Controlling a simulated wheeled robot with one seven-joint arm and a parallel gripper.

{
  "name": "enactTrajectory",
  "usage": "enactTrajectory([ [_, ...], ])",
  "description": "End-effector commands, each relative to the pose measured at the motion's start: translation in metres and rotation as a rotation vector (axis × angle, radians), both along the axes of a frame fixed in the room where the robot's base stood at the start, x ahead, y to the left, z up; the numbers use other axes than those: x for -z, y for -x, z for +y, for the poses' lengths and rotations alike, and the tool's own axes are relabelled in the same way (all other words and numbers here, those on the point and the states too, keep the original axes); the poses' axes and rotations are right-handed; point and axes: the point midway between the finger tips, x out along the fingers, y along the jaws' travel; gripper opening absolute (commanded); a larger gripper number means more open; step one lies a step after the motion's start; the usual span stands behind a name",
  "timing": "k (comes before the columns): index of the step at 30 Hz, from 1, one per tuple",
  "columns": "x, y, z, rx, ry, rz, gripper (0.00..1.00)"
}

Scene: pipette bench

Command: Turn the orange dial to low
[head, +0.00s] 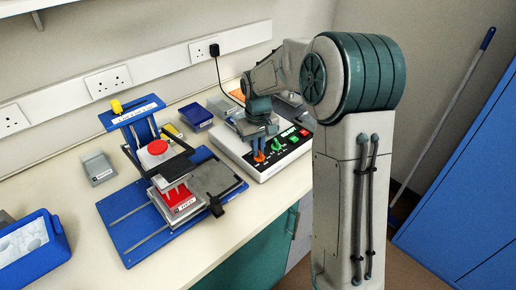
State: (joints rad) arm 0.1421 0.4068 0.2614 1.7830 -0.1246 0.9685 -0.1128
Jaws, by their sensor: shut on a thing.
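The orange dial (260,157) sits on the front left of the white device (265,173), at the back of the bench. My gripper (261,148) comes down over it from above and is shut on it. The fingers cover the upper part of the dial, so its pointer direction and the markings around it cannot be made out. A green dial (277,146) stands just to the right, apart from my fingers.
Green and red buttons (304,132) and a display (288,132) lie right of the dials. A blue-framed rig (125,235) with a red knob (157,147) stands to the left. A blue ice box (35,255) is at the front left. A cable hangs behind my arm.

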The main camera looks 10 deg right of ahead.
Motion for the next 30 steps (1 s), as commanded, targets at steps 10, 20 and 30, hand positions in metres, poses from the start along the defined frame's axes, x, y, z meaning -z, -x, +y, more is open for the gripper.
enactTrajectory([
  [10, 0.0001, -0.0010, -0.0023, 0.327, 0.000, -0.004, 0.00],
  [20, -0.0006, -0.0008, -0.0045, 0.599, -0.001, -0.004, 0.00],
  [30, -0.0011, -0.0003, -0.0050, 0.758, -0.002, -0.004, 0.00],
])
